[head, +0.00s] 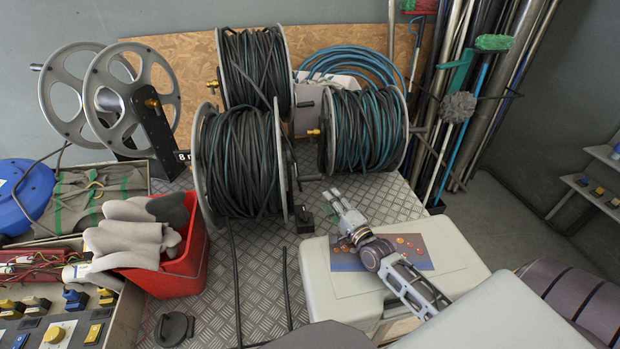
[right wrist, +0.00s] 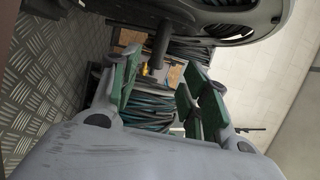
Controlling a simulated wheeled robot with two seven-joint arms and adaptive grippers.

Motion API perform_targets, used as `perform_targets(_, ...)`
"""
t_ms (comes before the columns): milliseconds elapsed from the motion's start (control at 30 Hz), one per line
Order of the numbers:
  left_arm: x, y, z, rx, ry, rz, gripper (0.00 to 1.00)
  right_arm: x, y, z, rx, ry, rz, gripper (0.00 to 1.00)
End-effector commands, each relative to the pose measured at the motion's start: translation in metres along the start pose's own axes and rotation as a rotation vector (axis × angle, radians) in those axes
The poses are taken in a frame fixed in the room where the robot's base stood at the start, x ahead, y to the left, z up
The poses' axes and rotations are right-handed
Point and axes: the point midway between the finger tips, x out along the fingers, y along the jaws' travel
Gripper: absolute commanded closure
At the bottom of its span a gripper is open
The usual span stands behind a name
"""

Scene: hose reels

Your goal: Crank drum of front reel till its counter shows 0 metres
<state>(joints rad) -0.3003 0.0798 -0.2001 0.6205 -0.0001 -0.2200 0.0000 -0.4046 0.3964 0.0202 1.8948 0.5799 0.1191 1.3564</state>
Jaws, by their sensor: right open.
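The front reel (head: 240,160) stands on the chequer-plate top in the head view, its drum wound with dark and teal hose. A black counter plate (head: 183,156) at its left reads "8 m"; the reel's flange may cover part of it. A dark crank handle (head: 312,178) sticks out from the reel's right side. My right gripper (head: 340,200) is open and empty, just right of and below that handle, apart from it. In the right wrist view, a dark round handle (right wrist: 161,42) shows ahead, between and beyond the open fingers. My left gripper is out of view.
Two more wound reels, one behind (head: 255,65) and one to the right (head: 365,130), stand close by. An empty grey reel (head: 100,90) is at the left. A red bin (head: 190,265) with gloves and a pale case (head: 450,245) flank the front area.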

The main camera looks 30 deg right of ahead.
Motion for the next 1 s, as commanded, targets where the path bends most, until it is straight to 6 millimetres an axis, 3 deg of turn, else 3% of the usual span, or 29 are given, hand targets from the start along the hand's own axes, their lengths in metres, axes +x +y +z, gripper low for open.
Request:
perform_targets(367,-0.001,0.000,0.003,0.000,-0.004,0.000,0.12,0.006,0.000,0.000,0.000,0.000,0.000,0.54)
perform_targets(1000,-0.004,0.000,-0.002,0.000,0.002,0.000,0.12,0.051,-0.001,0.000,0.000,0.000,-0.001,0.54)
